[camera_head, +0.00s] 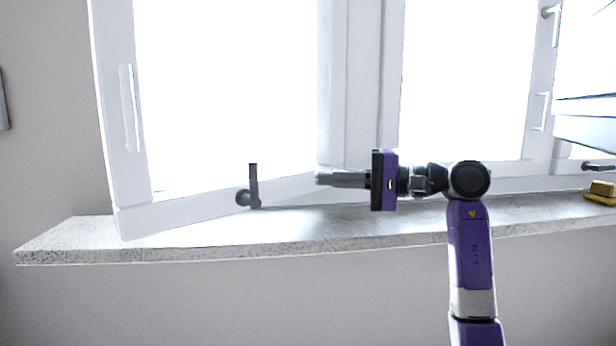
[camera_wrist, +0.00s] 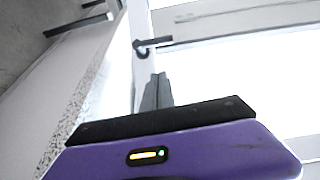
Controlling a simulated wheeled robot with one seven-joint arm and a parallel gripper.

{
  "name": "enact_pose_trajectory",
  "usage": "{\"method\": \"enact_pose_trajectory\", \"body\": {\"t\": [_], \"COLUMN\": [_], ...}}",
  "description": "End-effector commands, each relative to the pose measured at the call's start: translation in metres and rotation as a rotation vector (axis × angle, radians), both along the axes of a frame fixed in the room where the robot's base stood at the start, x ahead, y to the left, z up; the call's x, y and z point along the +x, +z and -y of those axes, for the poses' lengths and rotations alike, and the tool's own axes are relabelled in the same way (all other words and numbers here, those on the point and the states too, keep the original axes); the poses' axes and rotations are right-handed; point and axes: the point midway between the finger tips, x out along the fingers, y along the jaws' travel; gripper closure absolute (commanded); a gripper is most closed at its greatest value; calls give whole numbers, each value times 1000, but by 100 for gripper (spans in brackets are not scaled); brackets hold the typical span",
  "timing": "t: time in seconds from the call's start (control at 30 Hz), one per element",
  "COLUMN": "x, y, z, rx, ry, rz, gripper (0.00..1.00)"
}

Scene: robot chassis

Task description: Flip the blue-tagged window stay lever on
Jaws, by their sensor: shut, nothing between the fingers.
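A dark grey stay lever (camera_head: 253,185) stands upright from a round pivot low on the left window frame, just above the sill. No blue tag can be made out on it. A dark lever on the white frame also shows ahead of my fingers in the wrist view (camera_wrist: 153,43). My gripper (camera_head: 319,177) is shut and empty, pointing left, to the right of the lever and apart from it in the picture. Its closed fingers also show in the wrist view (camera_wrist: 158,88).
The stone sill (camera_head: 150,241) runs below the window. Another dark lever (camera_head: 598,167) is at the far right, above a yellow block (camera_head: 601,191) on the sill. White window handles (camera_head: 129,108) are on the frames. The sill between lever and gripper looks clear.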

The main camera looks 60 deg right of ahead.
Motion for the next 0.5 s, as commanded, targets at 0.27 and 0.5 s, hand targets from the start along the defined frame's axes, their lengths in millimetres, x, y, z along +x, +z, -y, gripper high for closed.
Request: {"method": "enact_pose_trajectory", "body": {"t": [0.27, 0.5], "x": [-24, -25], "y": [0, 0], "z": [6, 6], "rx": [0, 0], "ry": [0, 1], "rz": [-1, 0], "gripper": [100, 100]}}
